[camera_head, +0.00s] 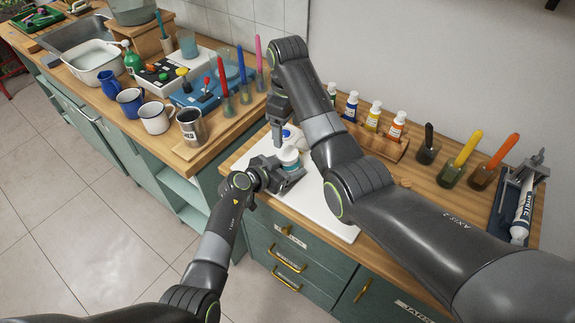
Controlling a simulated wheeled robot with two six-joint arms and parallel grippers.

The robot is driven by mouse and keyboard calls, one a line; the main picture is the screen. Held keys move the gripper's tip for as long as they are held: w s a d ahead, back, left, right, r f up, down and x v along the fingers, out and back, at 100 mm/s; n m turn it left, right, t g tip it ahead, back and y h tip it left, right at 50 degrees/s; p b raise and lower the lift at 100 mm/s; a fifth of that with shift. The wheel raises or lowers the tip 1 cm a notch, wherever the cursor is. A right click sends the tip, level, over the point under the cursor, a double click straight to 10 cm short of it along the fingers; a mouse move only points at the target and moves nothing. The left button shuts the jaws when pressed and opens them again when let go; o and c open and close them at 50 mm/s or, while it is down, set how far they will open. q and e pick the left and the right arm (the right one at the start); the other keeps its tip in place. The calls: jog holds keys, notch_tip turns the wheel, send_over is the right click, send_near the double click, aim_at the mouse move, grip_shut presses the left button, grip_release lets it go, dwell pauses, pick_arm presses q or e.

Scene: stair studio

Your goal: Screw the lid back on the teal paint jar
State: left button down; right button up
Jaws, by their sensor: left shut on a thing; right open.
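A small jar with a white top (289,154) and a teal band below it stands on the white board on the right counter. My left gripper (284,172) is shut on this jar from the front and hides its lower part. My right gripper (279,140) points down just behind and to the left of the jar's top, open. A white round thing with a blue patch (289,133) lies beside and behind the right fingers, partly hidden. I cannot tell from this view whether the white top is a seated lid.
The white board (328,218) is bare in front. Paint bottles in a wooden rack (372,140) and jars with coloured handles (461,160) stand behind my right arm. A paint tube (522,212) lies in a dark holder at right. Mugs (156,118) crowd the left counter.

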aim_at(287, 153)
jog(key=m, duration=1.4)
jog(key=shift+m, duration=0.4)
jog(key=shift+f, duration=4)
jog(key=c, duration=1)
jog(key=shift+m, duration=1)
jog(key=o, duration=1.2)
jog(key=shift+c, duration=0.2)
